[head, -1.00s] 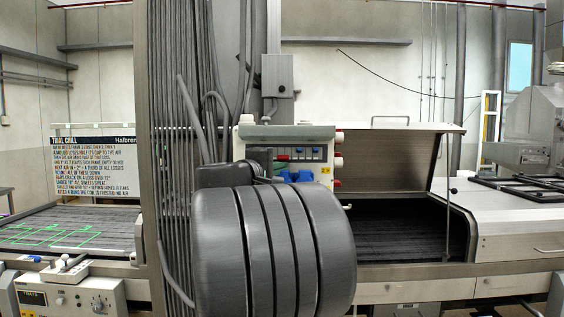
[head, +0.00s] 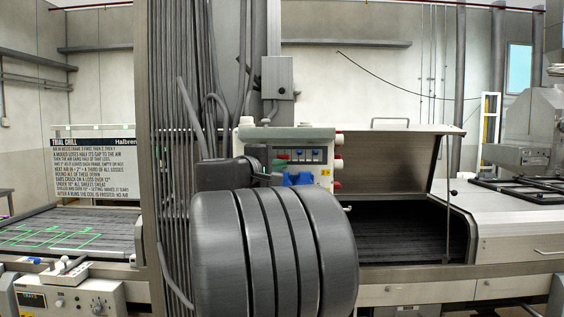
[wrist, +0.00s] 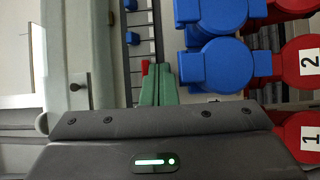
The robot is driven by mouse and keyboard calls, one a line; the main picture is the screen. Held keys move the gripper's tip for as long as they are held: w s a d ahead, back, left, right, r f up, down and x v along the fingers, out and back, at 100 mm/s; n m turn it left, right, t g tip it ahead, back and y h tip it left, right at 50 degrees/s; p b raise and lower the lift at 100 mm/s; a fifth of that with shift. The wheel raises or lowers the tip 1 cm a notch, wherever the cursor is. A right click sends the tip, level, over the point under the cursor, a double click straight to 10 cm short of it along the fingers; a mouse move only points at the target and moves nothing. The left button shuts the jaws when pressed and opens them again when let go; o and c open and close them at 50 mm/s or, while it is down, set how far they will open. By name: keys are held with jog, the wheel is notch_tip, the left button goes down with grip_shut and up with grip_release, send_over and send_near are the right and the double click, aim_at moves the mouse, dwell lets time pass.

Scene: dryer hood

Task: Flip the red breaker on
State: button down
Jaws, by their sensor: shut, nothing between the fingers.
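In the wrist view my gripper (wrist: 156,84) is shut and empty, with its green fingertips together. The small red breaker (wrist: 144,68) shows just left of the fingertips, partly hidden by them. I cannot tell whether they touch it, or which way its lever lies. In the head view the breaker panel (head: 312,155) is on the light-coloured box behind my arm.
Large blue sockets (wrist: 218,65) and red plugs (wrist: 300,62) stick out close to the right of my fingertips in the wrist view. A pale green housing edge (wrist: 85,50) lies to the left. A dark conveyor under a raised hood (head: 405,160) is right of the box.

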jog(key=shift+r, duration=0.4)
jog(key=shift+s+a+f, duration=0.15)
jog(key=shift+s+a, duration=0.2)
jog(key=shift+s, duration=0.15)
jog(key=shift+b+v, duration=1.2)
jog(key=shift+v, duration=1.75)
jog(key=shift+w+d+f, duration=0.1)
jog(key=shift+f, duration=0.05)
jog(key=x, duration=0.2)
jog(key=p+x, duration=0.1)
jog(key=x, duration=0.1)
jog(key=p+x, duration=0.1)
jog(key=shift+w+d+r, duration=0.25)
jog(key=shift+w+r, duration=0.05)
jog(key=shift+r, duration=0.05)
jog(key=shift+w+d+p, duration=0.3)
jog(key=shift+w+p, duration=0.05)
jog(key=shift+w, duration=0.1)
jog(key=shift+f, duration=0.2)
